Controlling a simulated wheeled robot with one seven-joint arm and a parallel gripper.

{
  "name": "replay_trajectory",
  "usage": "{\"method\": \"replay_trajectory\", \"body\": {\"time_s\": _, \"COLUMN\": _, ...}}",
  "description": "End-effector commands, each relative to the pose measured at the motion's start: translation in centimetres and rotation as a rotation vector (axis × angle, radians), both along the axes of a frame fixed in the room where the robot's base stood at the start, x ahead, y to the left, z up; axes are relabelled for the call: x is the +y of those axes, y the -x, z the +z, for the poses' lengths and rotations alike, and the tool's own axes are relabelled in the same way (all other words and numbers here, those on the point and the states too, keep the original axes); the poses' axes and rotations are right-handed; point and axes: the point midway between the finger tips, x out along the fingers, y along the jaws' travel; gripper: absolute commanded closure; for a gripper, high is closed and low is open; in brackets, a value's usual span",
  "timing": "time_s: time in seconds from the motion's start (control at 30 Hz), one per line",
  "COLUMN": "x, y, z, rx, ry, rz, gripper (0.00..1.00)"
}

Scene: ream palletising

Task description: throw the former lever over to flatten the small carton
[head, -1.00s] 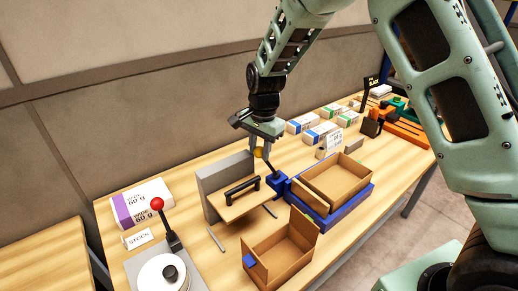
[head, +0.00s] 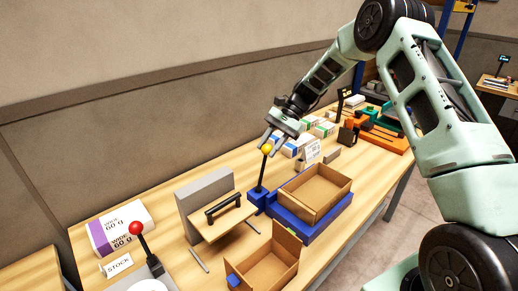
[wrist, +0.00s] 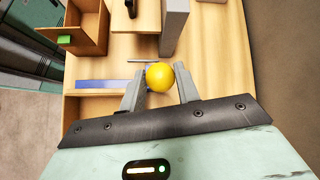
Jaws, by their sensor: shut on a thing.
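The former lever is a dark stick (head: 262,176) with a yellow ball knob (head: 267,149), rising nearly upright from a blue base (head: 259,197). My gripper (head: 268,141) is at its top. In the wrist view the yellow knob (wrist: 159,76) sits between my two fingers (wrist: 160,88), which are closed on it. Beside the lever, an open brown carton (head: 335,184) sits in a blue former tray (head: 326,229). Another open carton (head: 270,274) stands in front of it, flaps up, with a small blue piece on its side.
A wooden platform with a black handle (head: 222,207) and a grey upright plate (head: 193,203) stand left of the lever. A red-knobbed lever (head: 137,228), a STOCK sign (head: 118,265) and a paper ream (head: 120,228) lie further left. An orange device (head: 380,138) stands at the far right.

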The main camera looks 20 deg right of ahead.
Motion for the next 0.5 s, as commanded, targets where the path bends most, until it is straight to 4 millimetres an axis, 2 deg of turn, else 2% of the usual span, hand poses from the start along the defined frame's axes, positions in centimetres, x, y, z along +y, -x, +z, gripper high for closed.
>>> {"method": "replay_trajectory", "body": {"time_s": 0.03, "x": -0.8, "y": -0.3, "z": -0.4, "rx": 0.013, "ry": -0.038, "rz": -0.006, "gripper": 1.00}}
{"method": "replay_trajectory", "body": {"time_s": 0.2, "x": -2.4, "y": -0.8, "z": -1.3, "rx": 0.050, "ry": -0.156, "rz": -0.003, "gripper": 1.00}}
{"method": "replay_trajectory", "body": {"time_s": 0.5, "x": -3.7, "y": -1.2, "z": -2.3, "rx": 0.093, "ry": -0.286, "rz": -0.002, "gripper": 1.00}}
